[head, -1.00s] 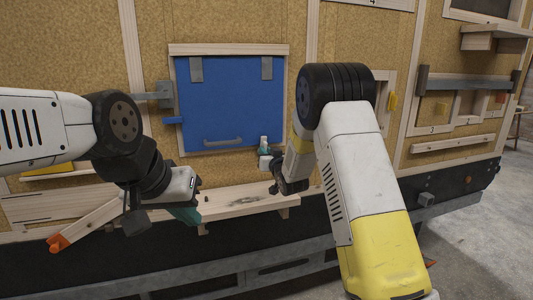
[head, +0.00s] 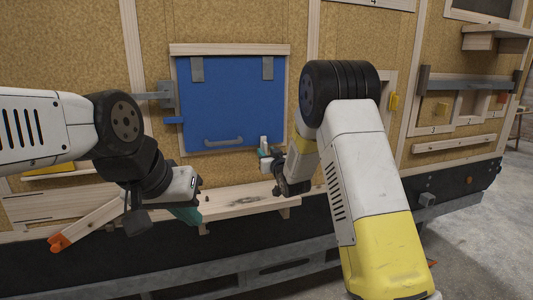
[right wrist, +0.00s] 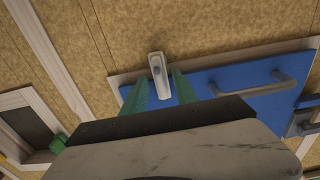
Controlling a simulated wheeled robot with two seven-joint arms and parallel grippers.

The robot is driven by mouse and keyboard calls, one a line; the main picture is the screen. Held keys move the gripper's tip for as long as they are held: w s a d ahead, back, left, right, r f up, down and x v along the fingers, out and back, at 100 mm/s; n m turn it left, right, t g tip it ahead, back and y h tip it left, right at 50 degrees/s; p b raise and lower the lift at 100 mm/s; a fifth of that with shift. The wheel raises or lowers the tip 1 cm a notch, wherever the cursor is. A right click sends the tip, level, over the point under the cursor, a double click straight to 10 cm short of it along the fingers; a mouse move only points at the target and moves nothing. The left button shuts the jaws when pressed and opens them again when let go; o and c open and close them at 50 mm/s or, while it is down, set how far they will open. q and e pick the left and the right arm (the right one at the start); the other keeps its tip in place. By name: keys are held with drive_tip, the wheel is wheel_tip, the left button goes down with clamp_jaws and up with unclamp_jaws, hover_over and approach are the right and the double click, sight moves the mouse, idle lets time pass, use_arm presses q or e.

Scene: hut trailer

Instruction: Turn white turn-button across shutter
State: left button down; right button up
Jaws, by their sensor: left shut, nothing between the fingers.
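The blue shutter (head: 225,100) is down flat in its wooden frame in the head view. The white turn-button (head: 264,142) stands upright at the shutter's lower edge, right of the grey handle. In the right wrist view, the turn-button (right wrist: 157,72) crosses the wooden frame strip, and one end appears over the blue shutter (right wrist: 225,85). My right gripper (right wrist: 160,88) is open, with a green finger on each side of the button and visible gaps. It also shows in the head view (head: 268,153). My left gripper (head: 188,214) is shut and empty by the ledge, away from the button.
A wooden ledge (head: 240,201) runs below the shutter. A grey latch (head: 166,95) and a blue tab (head: 174,120) sit at the shutter's left side. An orange-tipped wooden bar (head: 85,225) slants at lower left. The grey handle (right wrist: 262,85) is near my right fingers.

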drive_tip(key=v, duration=0.7)
drive_tip(key=shift+r, duration=0.15)
drive_tip(key=s+d+r+m+g+h, duration=0.35)
drive_tip(key=s+d+r, duration=0.35)
drive_tip(key=s, duration=0.4)
drive_tip(key=s+d+f+g, duration=0.1)
drive_tip(key=s+d+g, duration=0.1)
drive_tip(key=s, duration=1.2)
drive_tip(key=s+d+f+g, duration=0.1)
drive_tip(key=s+d+g, duration=0.2)
drive_tip(key=s, duration=1.1)
drive_tip(key=shift+g, duration=1.25)
